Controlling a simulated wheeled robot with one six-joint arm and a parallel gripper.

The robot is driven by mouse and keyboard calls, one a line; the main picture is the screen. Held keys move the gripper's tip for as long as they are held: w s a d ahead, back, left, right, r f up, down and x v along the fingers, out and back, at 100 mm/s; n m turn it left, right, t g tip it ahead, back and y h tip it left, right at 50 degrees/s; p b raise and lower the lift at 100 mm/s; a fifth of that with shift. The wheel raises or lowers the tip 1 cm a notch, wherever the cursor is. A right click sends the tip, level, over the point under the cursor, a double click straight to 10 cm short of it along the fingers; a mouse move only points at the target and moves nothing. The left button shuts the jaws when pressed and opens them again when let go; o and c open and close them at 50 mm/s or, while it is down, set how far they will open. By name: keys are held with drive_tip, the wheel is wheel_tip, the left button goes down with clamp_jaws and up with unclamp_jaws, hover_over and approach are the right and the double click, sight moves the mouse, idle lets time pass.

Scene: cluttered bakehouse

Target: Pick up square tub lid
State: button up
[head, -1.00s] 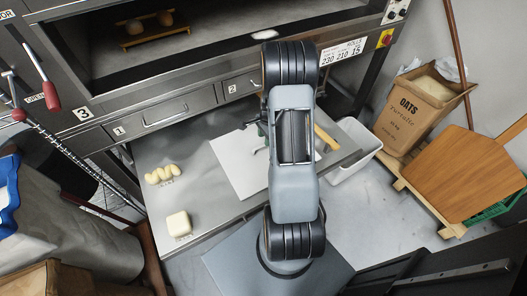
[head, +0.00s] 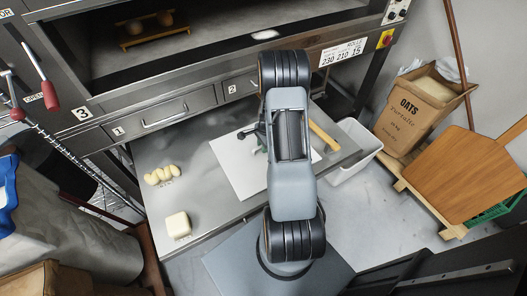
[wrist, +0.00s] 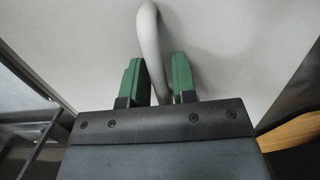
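The square tub lid (head: 237,172) is a flat pale panel on the steel worktop, partly hidden under my arm. In the wrist view its pale surface (wrist: 90,50) fills the background, and a pale rounded loop handle (wrist: 149,45) rises from it. My gripper (wrist: 159,75) has two green fingers, one on each side of the handle. The fingers are apart, with a narrow gap seen between the handle and the right finger. In the head view my gripper (head: 256,138) is over the lid, mostly hidden by my arm.
On the steel worktop (head: 215,207) lie several pale dough pieces (head: 162,175) and a cream block (head: 178,225). A wooden-handled tool (head: 323,136) lies right of the lid. A white bin (head: 357,150) stands beyond the worktop's right edge. The oven front (head: 165,108) rises behind.

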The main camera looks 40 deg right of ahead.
clamp_jaws()
